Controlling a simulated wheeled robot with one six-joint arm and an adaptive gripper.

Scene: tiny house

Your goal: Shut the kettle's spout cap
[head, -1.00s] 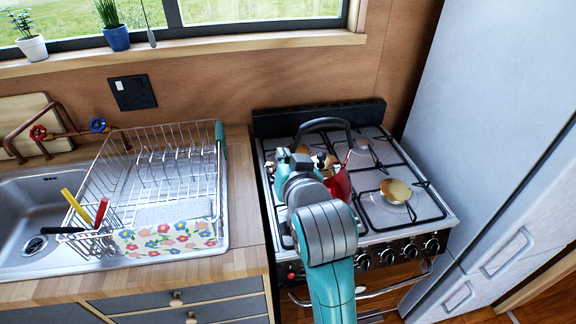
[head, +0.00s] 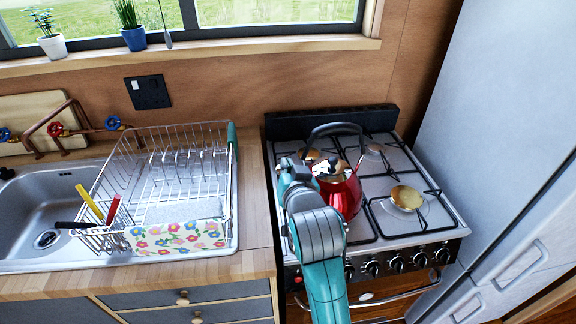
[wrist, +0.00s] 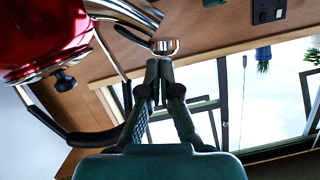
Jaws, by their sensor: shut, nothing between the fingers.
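The red kettle (head: 345,192) stands on the stove's left side, with its black handle (head: 335,128) arched over the lid. In the wrist view the kettle (wrist: 40,35) fills the upper left, with its dark lid knob (wrist: 64,81). The silver spout (wrist: 122,10) runs along the top. A small silver ring-like piece, seemingly the spout cap (wrist: 165,47), sticks out beside the spout mouth, apart from it. My gripper (wrist: 159,66) is shut and empty, its fingertips just below the cap in the picture. Whether they touch is unclear. My arm hides the fingertips and spout in the head view.
The stove (head: 385,228) has a brass-coloured burner (head: 404,197) at right. A wire dish rack (head: 185,190) stands on the counter to the left, by the sink (head: 45,215). The fridge (head: 490,130) closes off the right side. The wall and window are behind.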

